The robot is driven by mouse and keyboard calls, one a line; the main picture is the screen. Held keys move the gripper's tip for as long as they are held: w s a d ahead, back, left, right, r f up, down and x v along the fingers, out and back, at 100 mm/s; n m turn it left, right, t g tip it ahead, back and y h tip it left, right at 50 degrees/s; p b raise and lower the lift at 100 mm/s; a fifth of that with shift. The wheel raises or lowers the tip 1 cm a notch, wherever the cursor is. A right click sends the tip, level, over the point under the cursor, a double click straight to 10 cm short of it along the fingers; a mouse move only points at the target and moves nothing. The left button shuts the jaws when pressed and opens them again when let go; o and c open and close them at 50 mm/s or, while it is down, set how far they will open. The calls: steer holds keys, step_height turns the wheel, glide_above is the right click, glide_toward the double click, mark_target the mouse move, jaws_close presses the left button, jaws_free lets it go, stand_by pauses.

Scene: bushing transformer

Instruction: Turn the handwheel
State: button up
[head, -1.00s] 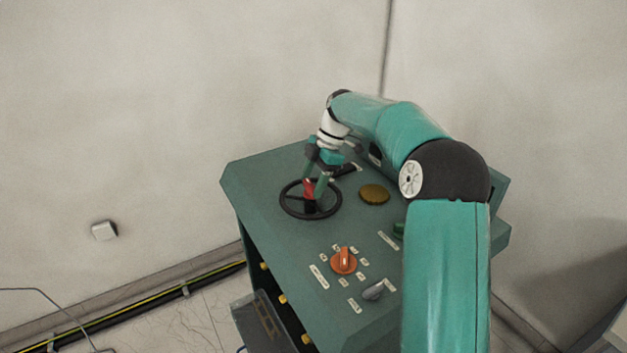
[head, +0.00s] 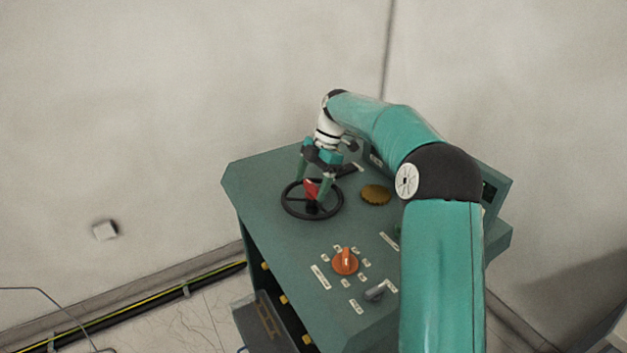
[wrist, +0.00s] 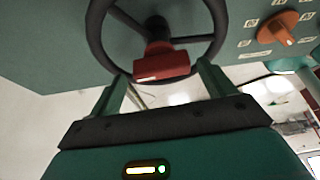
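The handwheel (head: 285,203) is a black spoked ring on the sloped top of the green cabinet, with a red block (head: 311,190) at its hub. In the wrist view the wheel (wrist: 96,38) fills the upper part, and the red block (wrist: 161,66) hangs from the hub toward me. My gripper (head: 314,186) is over the wheel. In the wrist view its two fingers (wrist: 160,80) are spread wide, one on each side of the red block. Gaps show between the fingers and the block. I cannot tell whether a fingertip touches the rim.
The cabinet top (head: 262,170) also carries an orange rotary knob (head: 345,261), a grey lever (head: 376,291) and a brass-coloured round cap (head: 375,194), all to the right of or nearer than the wheel. A pale wall (head: 150,100) stands behind the cabinet.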

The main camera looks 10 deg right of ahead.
steer(key=shift+d+r, duration=0.1)
steer(key=shift+d, duration=0.15)
steer(key=shift+d+r, duration=0.15)
steer(key=shift+r, duration=0.1)
steer(key=v, duration=1.3)
steer(key=shift+r, duration=0.15)
steer(key=shift+s, duration=0.2)
